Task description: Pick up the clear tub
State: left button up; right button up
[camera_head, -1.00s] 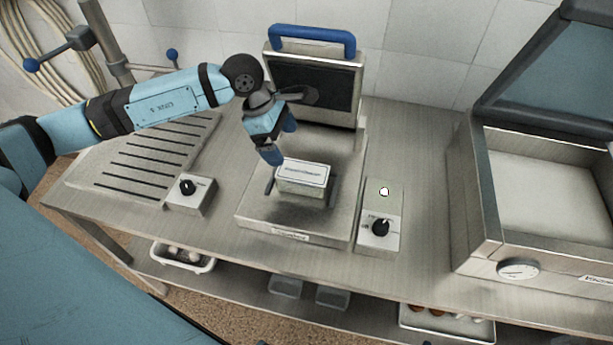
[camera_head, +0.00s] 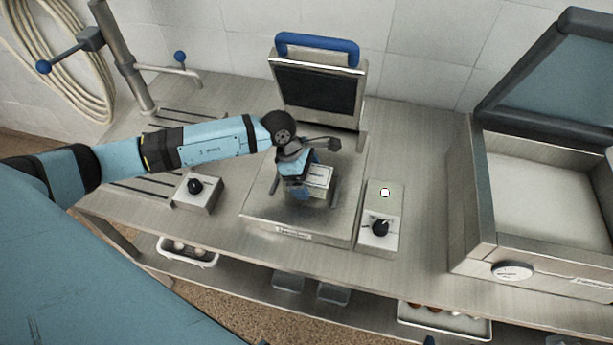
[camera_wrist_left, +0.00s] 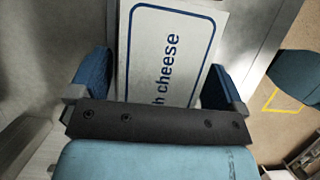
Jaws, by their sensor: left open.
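The clear tub (camera_head: 319,177) sits on the lower plate of the opened press on the counter. Its white lid label has a blue border, and in the left wrist view the tub (camera_wrist_left: 165,50) shows part of the words "h cheese". My left gripper (camera_head: 300,187) is over the tub and hides its left part in the head view. In the left wrist view the gripper (camera_wrist_left: 155,80) is open, with one blue finger on each side of the tub. I cannot tell whether the fingers touch it. My right gripper is not in view.
The press lid (camera_head: 318,92) with its blue handle stands raised behind the tub. Knob boxes stand left (camera_head: 200,192) and right (camera_head: 380,232) of the press. A deep steel pan (camera_head: 483,215) with a raised lid is at the right. Trays (camera_head: 187,252) sit on the shelf below.

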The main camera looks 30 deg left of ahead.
pick_arm(q)
jog(key=shift+f+b, duration=0.25)
jog(key=shift+b, duration=0.2)
dwell(0.4)
jog(key=c, duration=1.1)
